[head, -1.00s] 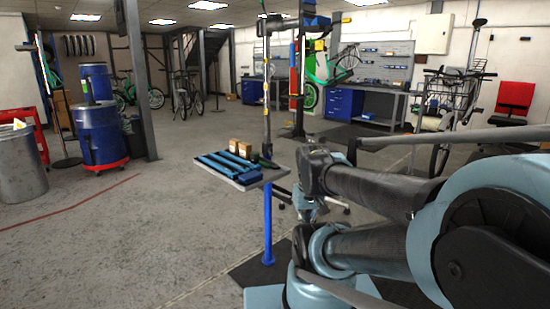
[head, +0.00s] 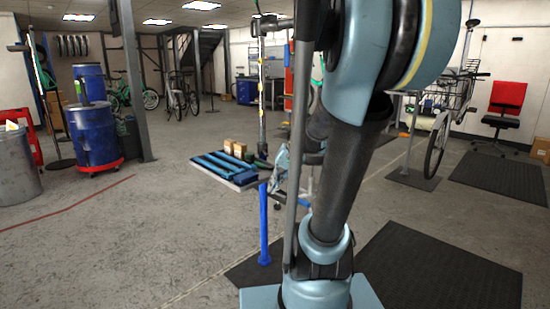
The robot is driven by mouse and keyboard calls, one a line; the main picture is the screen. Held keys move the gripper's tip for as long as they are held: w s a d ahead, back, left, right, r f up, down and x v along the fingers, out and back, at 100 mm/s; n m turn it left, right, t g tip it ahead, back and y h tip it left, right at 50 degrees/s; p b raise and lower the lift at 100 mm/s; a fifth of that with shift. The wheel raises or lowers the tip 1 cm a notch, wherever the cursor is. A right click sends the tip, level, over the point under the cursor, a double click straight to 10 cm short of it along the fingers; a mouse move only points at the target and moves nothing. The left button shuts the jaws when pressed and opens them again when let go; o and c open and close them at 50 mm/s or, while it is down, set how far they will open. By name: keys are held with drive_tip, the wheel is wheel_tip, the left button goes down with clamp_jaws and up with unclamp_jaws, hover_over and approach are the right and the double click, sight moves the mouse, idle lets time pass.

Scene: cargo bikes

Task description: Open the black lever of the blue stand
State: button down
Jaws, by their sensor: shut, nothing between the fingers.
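A blue post (head: 263,225) rises from a dark floor mat left of my arm, and a thin grey upright (head: 262,95) with yellow marks shows above it. A dark clamp head (head: 268,26) tops the upright and runs right toward my arm. I cannot make out a black lever on it; it may be hidden or too small.
Blue drums (head: 94,135) and a grey bin (head: 16,165) stand left by a pillar (head: 133,80). A red chair (head: 506,97) and a bicycle (head: 440,135) stand right. The floor at left is open.

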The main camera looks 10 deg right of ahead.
drive_tip(key=w+d+r+m+t+y, duration=0.1)
drive_tip(key=w+d+t+y, duration=0.15)
drive_tip(key=w, duration=0.85)
drive_tip(key=w+d+r+m+t+y, duration=0.1)
drive_tip(key=w+d+m+y, duration=0.15)
drive_tip(key=w, duration=0.85)
drive_tip(key=w+d+f+m+t+y, duration=0.1)
drive_tip(key=w+d+f+t+y, duration=0.3)
drive_tip(key=w+d, duration=0.9)
drive_tip(key=shift+f+y, duration=0.4)
drive_tip(key=shift+f, duration=0.5)
drive_tip(key=shift+w+m, duration=0.15)
drive_tip(key=shift+m, duration=0.1)
drive_tip(key=s+a+x, duration=0.1)
drive_tip(key=s+x, duration=0.1)
drive_tip(key=x, duration=1)
drive_tip(key=shift+a, duration=0.55)
